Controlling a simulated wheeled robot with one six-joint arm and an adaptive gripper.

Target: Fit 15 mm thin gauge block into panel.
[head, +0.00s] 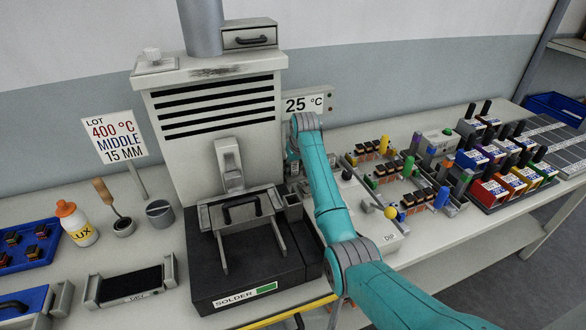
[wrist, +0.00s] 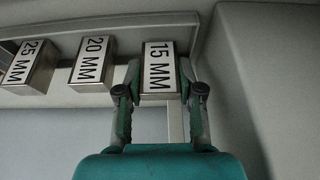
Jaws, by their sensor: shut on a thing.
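My gripper (wrist: 159,88) is shut on the 15 mm gauge block (wrist: 158,55), a metal block with a white "15 MM" label, with one finger on each side. The block is in line with the 20 mm block (wrist: 93,60) and the 25 mm block (wrist: 30,65) to its left, at a pale holder (wrist: 60,99). I cannot tell whether it is still seated there. In the head view my arm reaches beside the solder machine (head: 215,110), and my gripper and the block are hidden. I cannot make out which surface is the panel.
A sign (head: 115,137) reads 400 °C, middle, 15 MM. A display (head: 304,104) reads 25 °C. A grey wall (wrist: 270,80) stands close on the right in the wrist view.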

